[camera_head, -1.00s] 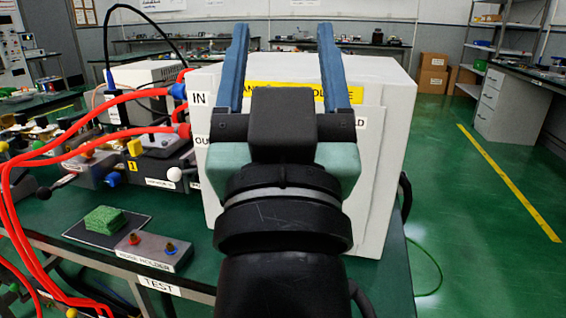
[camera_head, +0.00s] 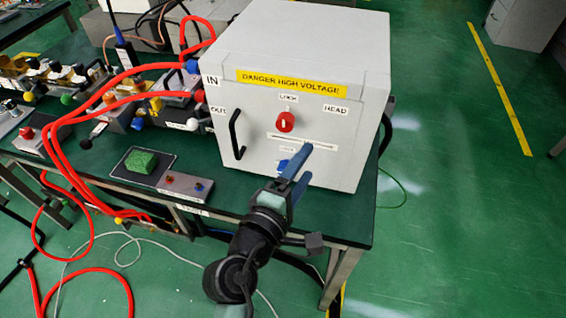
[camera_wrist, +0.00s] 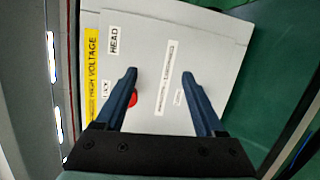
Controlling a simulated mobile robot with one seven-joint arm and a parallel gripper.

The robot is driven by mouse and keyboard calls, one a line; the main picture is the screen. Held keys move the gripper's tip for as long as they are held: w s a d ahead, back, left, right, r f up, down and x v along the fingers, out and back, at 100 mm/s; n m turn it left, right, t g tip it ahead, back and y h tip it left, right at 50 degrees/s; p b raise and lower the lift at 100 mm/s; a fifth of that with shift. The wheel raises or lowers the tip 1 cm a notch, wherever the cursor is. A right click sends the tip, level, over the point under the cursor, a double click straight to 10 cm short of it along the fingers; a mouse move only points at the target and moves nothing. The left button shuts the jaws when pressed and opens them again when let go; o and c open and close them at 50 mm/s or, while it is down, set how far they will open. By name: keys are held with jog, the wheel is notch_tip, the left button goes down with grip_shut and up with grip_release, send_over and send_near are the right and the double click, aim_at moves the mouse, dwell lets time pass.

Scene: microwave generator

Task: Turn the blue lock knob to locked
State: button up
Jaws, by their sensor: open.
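The blue lock knob (camera_head: 283,163) is low on the front of the white box (camera_head: 234,90), under a small label. My gripper partly covers it, and I cannot read which way it points. I cannot make it out in the wrist view. My gripper (camera_head: 307,160) is open in front of the lower right of the box face, its two blue fingers beside the knob with nothing visibly held. In the wrist view the gripper (camera_wrist: 160,72) faces the box front (camera_wrist: 150,45) with its fingers spread.
A red knob (camera_head: 285,122) with an upright pale mark sits above the slot; a finger partly hides it in the wrist view (camera_wrist: 133,98). A black handle (camera_head: 235,135) is to its left. Red hoses (camera_head: 65,125) and a green sponge (camera_head: 140,161) are further left.

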jog(key=s+a+f+n+t+y, duration=0.1)
jog(key=s+a+f+n+y, duration=0.15)
jog(key=f+n, duration=0.4)
jog(key=s+a+f+n+t+y, duration=0.1)
jog(key=s+a+f+n+t, duration=0.2)
jog(key=n, duration=0.7)
jog(key=shift+g, duration=0.7)
jog(key=x, duration=0.8)
jog(key=a+x, duration=0.1)
jog(key=x, duration=0.3)
jog(key=shift+w+f, duration=0.35)
jog(key=shift+f, duration=0.05)
grip_shut()
